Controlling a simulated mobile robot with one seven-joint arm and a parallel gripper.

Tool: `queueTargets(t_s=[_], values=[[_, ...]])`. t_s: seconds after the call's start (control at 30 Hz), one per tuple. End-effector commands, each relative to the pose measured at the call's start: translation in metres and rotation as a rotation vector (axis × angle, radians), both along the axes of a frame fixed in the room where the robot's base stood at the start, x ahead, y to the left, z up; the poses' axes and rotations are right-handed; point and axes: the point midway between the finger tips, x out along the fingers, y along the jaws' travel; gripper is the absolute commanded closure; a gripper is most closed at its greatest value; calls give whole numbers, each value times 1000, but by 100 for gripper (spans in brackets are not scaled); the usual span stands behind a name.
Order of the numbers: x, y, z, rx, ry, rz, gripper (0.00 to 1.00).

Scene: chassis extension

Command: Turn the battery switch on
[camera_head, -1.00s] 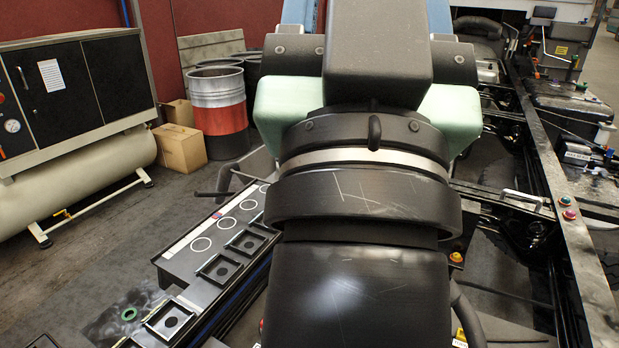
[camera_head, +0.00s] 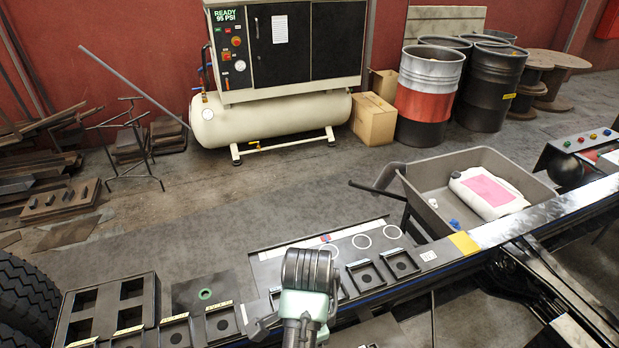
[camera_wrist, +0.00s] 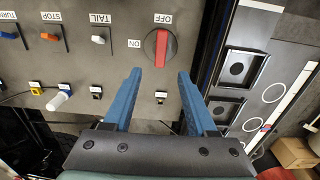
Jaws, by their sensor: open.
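The battery switch (camera_wrist: 162,47) is a red rotary handle on a dark round base, on a grey panel (camera_wrist: 120,75) in the wrist view. Its handle stands vertical in the picture, in line with the OFF label above it. The ON label is to its left. My gripper (camera_wrist: 159,74) is open, with two blue fingers reaching toward the switch, one tip below left of it and one below right. Nothing is between the fingers, and I cannot tell how far the tips are from the panel. In the head view I see neither the switch nor the fingers.
Left of the switch are toggles marked TAIL (camera_wrist: 101,35) and STOP (camera_wrist: 55,32), with small connectors below. A rail with square sockets (camera_wrist: 240,68) runs at the right. In the head view are a compressor (camera_head: 270,115), drums (camera_head: 429,90) and a wheelbarrow (camera_head: 440,175).

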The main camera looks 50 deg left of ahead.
Motion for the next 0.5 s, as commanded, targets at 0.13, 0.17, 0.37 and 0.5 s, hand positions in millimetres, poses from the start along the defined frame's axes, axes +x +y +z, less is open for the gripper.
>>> queueTargets(t_s=[0.13,0.17,0.37,0.5], values=[[1,0,-26,2,-3,1,43],[0,0,-29,0,0,0,43],[0,-1,-69,1,0,0,43],[0,-1,-94,1,-2,0,43]])
